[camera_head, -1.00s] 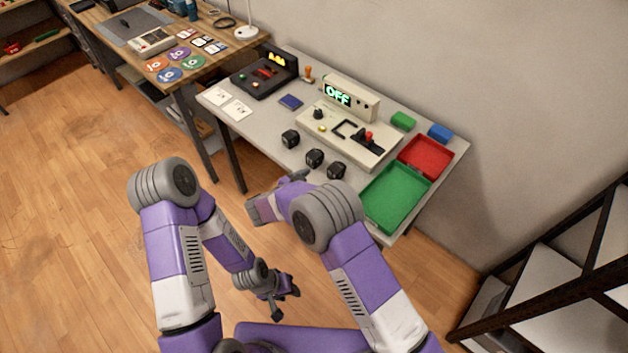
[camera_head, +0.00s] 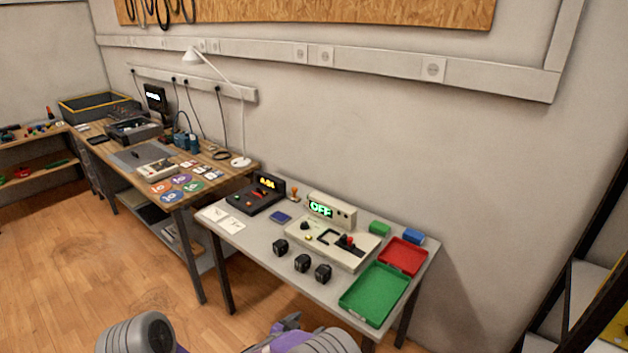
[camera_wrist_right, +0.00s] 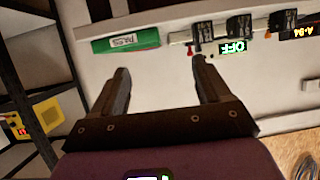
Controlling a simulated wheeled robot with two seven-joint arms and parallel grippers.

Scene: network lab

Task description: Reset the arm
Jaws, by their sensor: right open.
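My right gripper (camera_wrist_right: 161,78) is open and empty in the right wrist view, its two dark fingers spread apart. In the head view a small part of my right gripper (camera_head: 287,323) shows at the bottom edge, in front of the small table (camera_head: 235,254). It is apart from the things on the table. My left gripper is out of the picture; only a grey joint of my left arm shows at the bottom left.
The table holds an OFF display device (camera_head: 330,210), three black cubes including one (camera_head: 302,263), a green tray (camera_head: 375,293) and a red tray (camera_head: 403,256). A wooden bench (camera_head: 215,171) stands left. A dark-framed rack (camera_head: 555,300) stands right. Floor at left is clear.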

